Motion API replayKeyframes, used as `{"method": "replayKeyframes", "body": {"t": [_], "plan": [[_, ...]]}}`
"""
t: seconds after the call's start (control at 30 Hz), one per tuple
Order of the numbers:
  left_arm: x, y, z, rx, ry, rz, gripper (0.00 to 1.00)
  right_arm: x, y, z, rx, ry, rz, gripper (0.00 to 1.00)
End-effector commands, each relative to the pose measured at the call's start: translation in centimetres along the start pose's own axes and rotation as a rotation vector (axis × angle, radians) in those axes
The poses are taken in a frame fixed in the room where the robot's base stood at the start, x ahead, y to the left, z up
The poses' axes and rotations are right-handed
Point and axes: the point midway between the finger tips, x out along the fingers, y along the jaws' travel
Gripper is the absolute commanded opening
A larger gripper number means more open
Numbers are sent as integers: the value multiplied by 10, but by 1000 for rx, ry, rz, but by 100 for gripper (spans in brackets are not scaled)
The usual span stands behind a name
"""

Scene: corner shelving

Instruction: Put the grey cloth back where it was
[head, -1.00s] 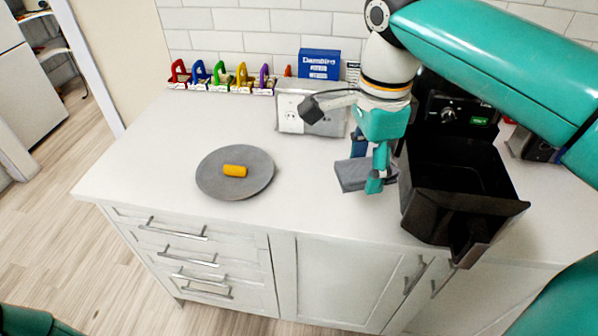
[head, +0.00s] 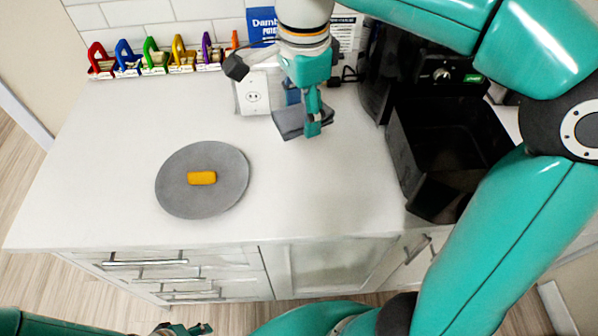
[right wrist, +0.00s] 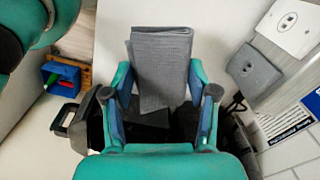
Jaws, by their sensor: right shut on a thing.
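The grey cloth (head: 289,122) is folded into a flat pad. My right gripper (head: 312,118) is shut on it, in front of the white wall outlet box at the back of the counter. In the right wrist view the cloth (right wrist: 162,62) stands out between both fingers of the right gripper (right wrist: 160,88). I cannot tell its exact height over the counter. A small part of my left gripper (head: 182,328) shows low at the bottom edge of the head view; its jaws are too small to read.
A grey round plate (head: 178,201) with a yellow piece (head: 201,178) lies on the white counter (head: 325,200). A black air fryer drawer (head: 430,200) stands open at right. Several coloured clips (head: 150,56) line the back wall. The counter's middle is clear.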

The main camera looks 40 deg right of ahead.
Motion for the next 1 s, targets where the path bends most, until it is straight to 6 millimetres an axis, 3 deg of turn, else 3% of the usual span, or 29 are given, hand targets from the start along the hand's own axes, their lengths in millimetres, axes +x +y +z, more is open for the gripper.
{"method": "replayKeyframes", "body": {"t": [0.2,0.4,1.0], "plan": [[9,-3,0,0,0,0,40,62,2,-1,1,2,7,30],[12,-4,0,0,0,0,40,108,2,-1,3,1,4,30],[15,-5,0,0,0,0,40,170,2,-2,5,1,2,30]]}}
